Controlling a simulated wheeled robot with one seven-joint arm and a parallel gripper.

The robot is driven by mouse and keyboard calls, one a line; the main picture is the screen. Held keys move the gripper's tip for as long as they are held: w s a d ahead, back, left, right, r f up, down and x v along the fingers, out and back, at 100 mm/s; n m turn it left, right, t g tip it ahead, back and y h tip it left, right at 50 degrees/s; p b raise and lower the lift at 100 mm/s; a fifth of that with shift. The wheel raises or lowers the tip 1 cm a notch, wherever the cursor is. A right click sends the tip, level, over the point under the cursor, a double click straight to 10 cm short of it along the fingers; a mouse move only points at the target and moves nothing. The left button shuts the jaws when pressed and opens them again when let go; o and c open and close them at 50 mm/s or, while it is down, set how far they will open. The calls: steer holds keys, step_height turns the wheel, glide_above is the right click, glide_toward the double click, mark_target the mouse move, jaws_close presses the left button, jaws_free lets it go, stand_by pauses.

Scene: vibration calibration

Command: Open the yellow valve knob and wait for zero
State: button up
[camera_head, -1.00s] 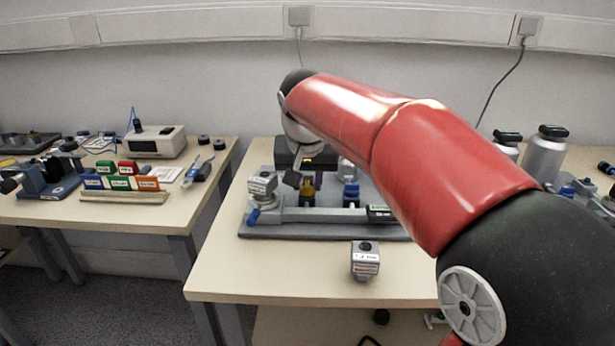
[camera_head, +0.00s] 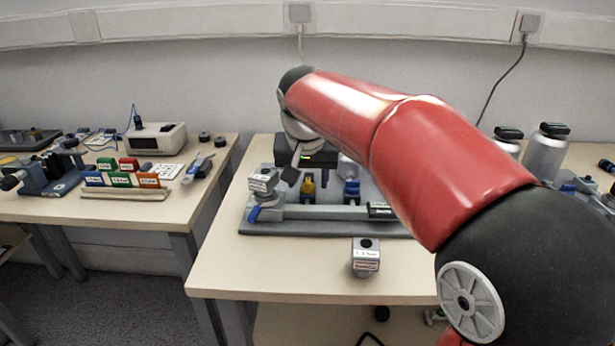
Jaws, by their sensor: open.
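The yellow valve knob (camera_head: 308,187) stands upright on the grey bench fixture (camera_head: 262,228), left of a blue knob (camera_head: 351,188). My gripper (camera_head: 296,172) hangs from my red arm just behind and left of the yellow knob. One dark finger shows, apart from the knob; the other is hard to make out. The gripper is open and holds nothing that I can see.
A labelled grey block (camera_head: 366,262) stands on the table in front of the fixture. A labelled block (camera_head: 262,182) and a blue handle (camera_head: 254,213) are at the fixture's left. My arm hides the right side. The table's front left is clear.

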steer(key=v, duration=0.7)
steer(key=shift+s+r+p, duration=0.2)
steer(key=shift+r+p, duration=0.15)
